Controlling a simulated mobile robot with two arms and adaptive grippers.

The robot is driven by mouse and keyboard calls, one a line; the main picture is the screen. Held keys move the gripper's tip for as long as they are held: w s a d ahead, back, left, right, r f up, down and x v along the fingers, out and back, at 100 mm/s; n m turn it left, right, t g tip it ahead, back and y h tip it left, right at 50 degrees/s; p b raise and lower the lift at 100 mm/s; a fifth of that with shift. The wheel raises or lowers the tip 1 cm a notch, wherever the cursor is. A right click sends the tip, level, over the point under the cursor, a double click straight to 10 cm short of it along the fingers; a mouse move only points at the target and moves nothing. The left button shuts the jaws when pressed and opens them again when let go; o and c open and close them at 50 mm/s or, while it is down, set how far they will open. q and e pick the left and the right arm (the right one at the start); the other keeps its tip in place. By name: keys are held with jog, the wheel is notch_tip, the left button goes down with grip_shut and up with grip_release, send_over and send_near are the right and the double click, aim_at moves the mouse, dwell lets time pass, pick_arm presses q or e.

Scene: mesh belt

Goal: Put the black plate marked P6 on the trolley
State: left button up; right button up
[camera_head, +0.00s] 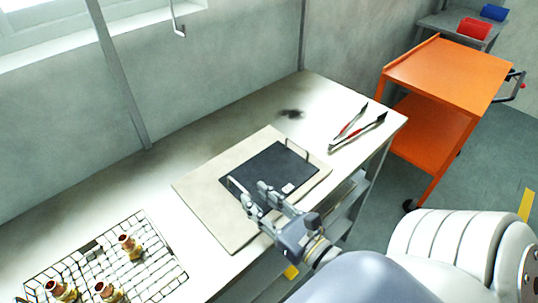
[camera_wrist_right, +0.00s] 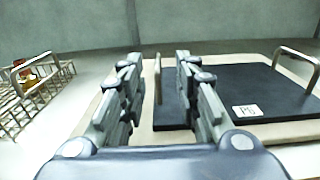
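The black plate (camera_head: 270,168) lies flat on a beige board (camera_head: 212,198) on the bench. It has a wire handle at each of two opposite ends and a small white label, which reads like P6 in the right wrist view (camera_wrist_right: 247,111). My right gripper (camera_head: 256,194) is open beside the plate's left handle (camera_head: 236,185). In the right wrist view that handle (camera_wrist_right: 157,80) shows between the two spread fingers; I cannot tell whether they touch it. The orange trolley (camera_head: 450,68) stands past the bench's right end, with a bare top shelf. My left gripper is not in view.
A wire mesh tray (camera_head: 150,277) with several brass fittings is at the left. A grey table (camera_head: 455,30) with red and blue items stands behind the trolley.

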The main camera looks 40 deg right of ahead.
aim_at(249, 194)
jog(key=shift+w+a, duration=0.1)
jog(key=shift+w, duration=0.1)
jog(key=w, duration=0.1)
jog(key=w+p, duration=0.1)
jog(key=w, duration=0.1)
jog(key=w+p, duration=0.1)
jog(key=shift+w+a, duration=0.25)
jog(key=shift+a, duration=0.05)
jog(key=shift+w+f+p, duration=0.1)
jog(key=shift+w+p, duration=0.2)
jog(key=shift+w, duration=0.05)
grip_shut()
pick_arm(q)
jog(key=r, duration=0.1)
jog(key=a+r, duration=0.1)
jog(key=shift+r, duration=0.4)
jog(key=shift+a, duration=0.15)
